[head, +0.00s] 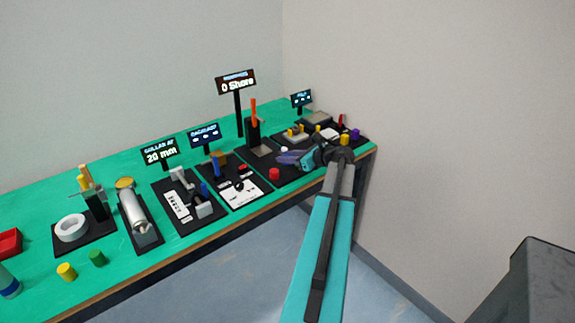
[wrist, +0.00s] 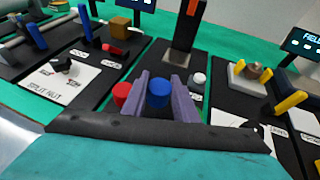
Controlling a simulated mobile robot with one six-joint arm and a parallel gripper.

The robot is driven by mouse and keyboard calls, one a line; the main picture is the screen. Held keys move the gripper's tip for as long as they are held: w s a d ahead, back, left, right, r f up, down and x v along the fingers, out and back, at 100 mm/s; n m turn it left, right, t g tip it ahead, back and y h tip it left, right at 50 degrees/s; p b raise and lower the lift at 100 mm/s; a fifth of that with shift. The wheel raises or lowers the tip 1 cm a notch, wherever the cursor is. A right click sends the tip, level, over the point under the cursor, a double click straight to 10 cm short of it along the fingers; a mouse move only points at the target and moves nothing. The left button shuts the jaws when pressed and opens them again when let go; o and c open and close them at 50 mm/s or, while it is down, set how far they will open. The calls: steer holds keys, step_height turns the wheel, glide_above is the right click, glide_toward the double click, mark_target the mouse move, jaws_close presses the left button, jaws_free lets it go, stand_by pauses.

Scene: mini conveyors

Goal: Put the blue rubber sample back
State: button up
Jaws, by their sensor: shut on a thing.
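The blue rubber sample (wrist: 159,95) is a short round blue block between the two purple fingers of my gripper (wrist: 161,88) in the wrist view. The gripper is shut on it. In the head view my gripper (head: 289,157) reaches in from the right over the black mat of the hardness station; the blue sample cannot be made out there. The red sample (wrist: 121,94) is just left of the fingers, and the grey-white sample (wrist: 199,79) is to their right. I cannot tell whether the blue sample touches the mat.
The tester stand (head: 253,130) with an orange handle stands behind the samples, near the "0 Shore" sign (head: 236,84). A split-nut station (head: 240,190) lies to the left. A station with yellow pegs (wrist: 248,80) is close on the right. The wall is beyond the bench.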

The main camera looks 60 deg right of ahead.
steer(key=shift+f+p, duration=0.55)
steer(key=shift+f, duration=1.2)
steer(key=shift+f, duration=0.2)
steer(key=o, duration=0.9)
steer(key=shift+c, duration=0.2)
steer(key=shift+r, duration=0.15)
steer(key=shift+r, duration=0.15)
steer(key=shift+s, duration=0.35)
steer(key=b+v, duration=0.3)
steer(key=v, duration=0.8)
